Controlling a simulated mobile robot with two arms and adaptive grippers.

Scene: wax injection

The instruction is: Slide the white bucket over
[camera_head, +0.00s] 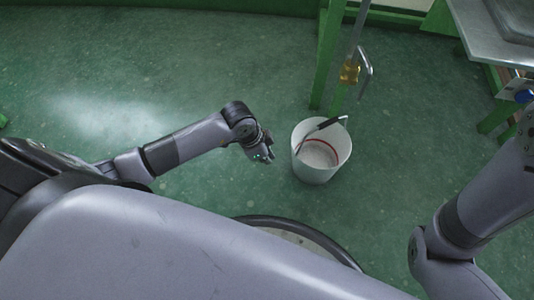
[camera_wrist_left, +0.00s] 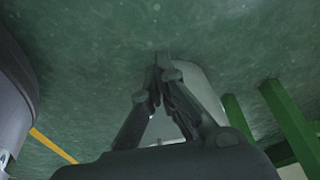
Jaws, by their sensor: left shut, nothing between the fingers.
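The white bucket (camera_head: 308,170) stands upright on the green floor, right of centre in the head view. A dark-handled tool (camera_head: 324,125) leans inside it, over pale contents with a red ring around them. My left gripper (camera_head: 270,158) is just left of the bucket, low near the floor, shut and empty. In the left wrist view the closed fingertips (camera_wrist_left: 163,60) meet in front of the bucket's pale wall (camera_wrist_left: 205,92), which is partly hidden behind them. I cannot tell whether they touch it. My right gripper is outside the frames; only my right arm shows.
A green frame post (camera_head: 326,60) stands just behind the bucket, with a hanging metal pipe and brass fitting (camera_head: 349,72) above. A metal-topped table (camera_head: 480,35) is at the upper right. The floor (camera_head: 150,70) is clear to the left and between bucket and table.

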